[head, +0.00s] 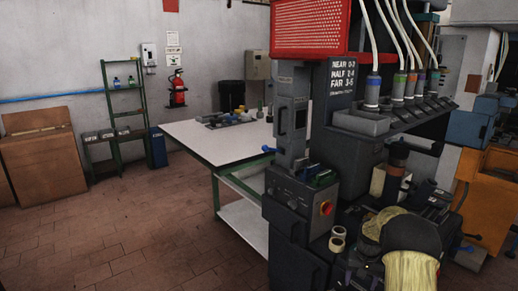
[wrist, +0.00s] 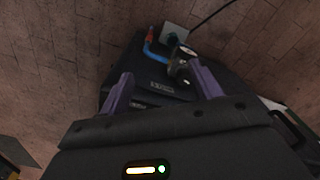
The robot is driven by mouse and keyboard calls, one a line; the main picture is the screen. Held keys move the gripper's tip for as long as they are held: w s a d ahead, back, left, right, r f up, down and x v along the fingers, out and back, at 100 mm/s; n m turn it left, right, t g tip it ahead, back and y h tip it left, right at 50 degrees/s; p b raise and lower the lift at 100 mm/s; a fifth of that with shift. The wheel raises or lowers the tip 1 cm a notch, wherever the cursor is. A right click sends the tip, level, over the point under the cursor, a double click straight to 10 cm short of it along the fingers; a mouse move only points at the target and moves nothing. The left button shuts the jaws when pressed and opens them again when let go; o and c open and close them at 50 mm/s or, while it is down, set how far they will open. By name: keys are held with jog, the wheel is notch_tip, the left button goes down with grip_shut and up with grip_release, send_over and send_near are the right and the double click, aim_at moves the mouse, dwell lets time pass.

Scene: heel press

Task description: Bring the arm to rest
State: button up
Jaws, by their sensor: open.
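My gripper (wrist: 160,88) shows in the wrist view with its two purple fingers spread apart. Nothing is between them. Beyond the fingers is a dark surface with a small label, a round gauge (wrist: 184,54) and a blue hose (wrist: 152,58). The fingers look apart from these, though the exact gap is hard to judge.
The dark heel press (head: 300,205), with a red perforated panel (head: 311,27) on top, fills the centre right. A white-topped table (head: 205,135) stands behind it. The tiled floor (head: 110,230) at left is clear.

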jog(key=s+a+r+n+t, duration=0.1)
jog(key=s+a+r+n, duration=0.1)
jog(key=s+a+r, duration=0.85)
jog(key=s+a+r+n+t, duration=0.1)
jog(key=s+a, duration=0.3)
jog(key=s, duration=0.5)
jog(key=s+a+r+n+t, duration=0.15)
jog(key=s+a, duration=0.25)
jog(key=s, duration=0.4)
notch_tip(320, 180, up, 21)
jog(key=p, duration=2)
jog(key=shift+s+d+f+m+g+p, duration=0.2)
jog(key=shift+s+m+g+p, duration=0.1)
jog(key=shift+s+m+g, duration=0.15)
dwell(0.7)
